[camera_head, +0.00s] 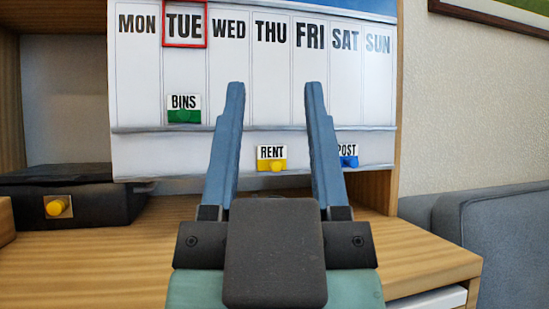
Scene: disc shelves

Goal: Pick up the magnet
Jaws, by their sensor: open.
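A white weekly board (265,95) stands upright in front of me, with day columns from MON to SUN. A yellow magnet labelled RENT (271,158) is on its lower strip and shows between my gripper's fingers. A green magnet labelled BINS (184,109) is in the TUE column. A blue magnet labelled POST (348,156) is on the lower strip, partly hidden by the right finger. My gripper (275,87) is open and empty, its blue fingers pointing at the board. I cannot tell how far the fingertips are from the board.
A red frame (185,23) surrounds TUE. A black box (75,197) with a yellow knob (56,207) lies at left on the wooden desk (115,260). A wooden shelf side (9,100) rises at far left. A grey sofa (505,230) is at right.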

